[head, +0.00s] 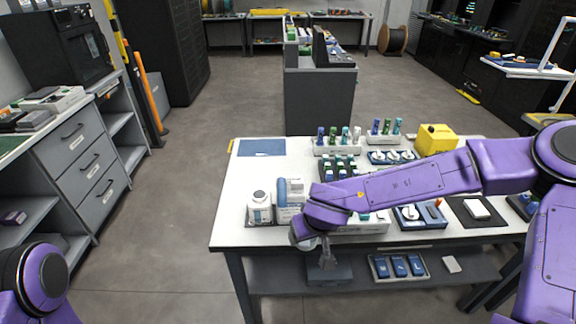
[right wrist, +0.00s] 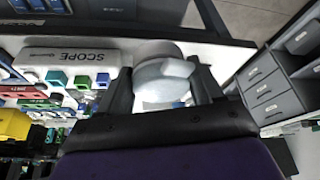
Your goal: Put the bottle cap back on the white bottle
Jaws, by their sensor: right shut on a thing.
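The white bottle (head: 260,210) stands upright near the front left of the white table, with a small greyish top. I cannot tell from here whether its mouth is open. My right arm reaches in from the right across the table, and its gripper is just right of the bottle, near the front edge. In the right wrist view my right gripper (right wrist: 163,90) is shut on a pale round thing that looks like the bottle cap (right wrist: 160,72). In the head view the wrist mostly hides the cap. My left gripper is out of view.
A blue and white container (head: 290,192) stands close to the right of the bottle. A blue mat (head: 262,147) lies at the back left. The table (head: 240,180) is clear behind the bottle.

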